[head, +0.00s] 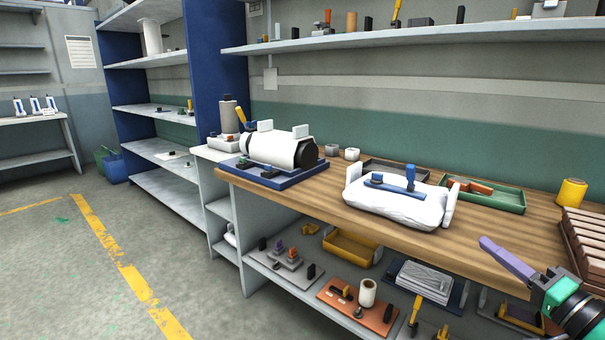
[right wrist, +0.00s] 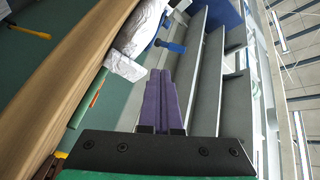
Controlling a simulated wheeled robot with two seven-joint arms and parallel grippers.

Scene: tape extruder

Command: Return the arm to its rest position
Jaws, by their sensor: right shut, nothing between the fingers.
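My right gripper (head: 484,243) comes in from the lower right in the head view, in front of the workbench edge. Its purple fingers are closed together with nothing between them, as the right wrist view (right wrist: 161,75) also shows. It is apart from everything on the bench. My left gripper is in neither view. A white cylindrical machine (head: 282,148) on a blue base stands at the left end of the wooden bench (head: 470,238). A white bag-like bundle (head: 400,204) with a blue-handled tool (head: 390,184) on it lies at the bench's front middle.
A lower shelf under the bench holds a yellow bin (head: 350,247) and several parts. The floor at left (head: 60,270) is clear.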

